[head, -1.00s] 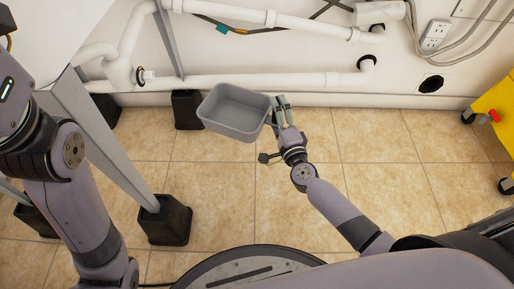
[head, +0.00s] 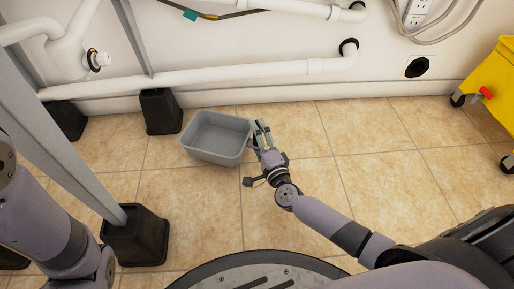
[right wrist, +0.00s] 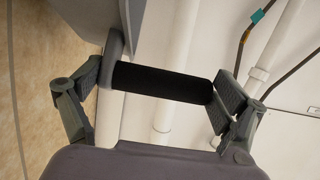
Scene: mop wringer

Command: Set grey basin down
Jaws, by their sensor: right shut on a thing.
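The grey basin (head: 217,137) is an empty, open-topped rectangular tub, upright and slightly turned, near the wall in the head view. My right gripper (head: 262,136) is at its right side. In the right wrist view, part of the basin's grey body (right wrist: 75,22) shows at the top left. There my right gripper (right wrist: 160,92) has a black cylindrical grip between its fingers, by the basin, and is shut on it. I cannot tell whether the basin's underside touches the floor. My left arm shows at the lower left of the head view; its gripper is out of view.
Beige tiled floor (head: 330,190) is clear around the basin and to the right. Black feet (head: 160,111) of a metal frame stand to the left, one nearer me (head: 136,238). White pipes (head: 230,76) run along the wall. A yellow wheeled bucket (head: 492,85) stands at far right.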

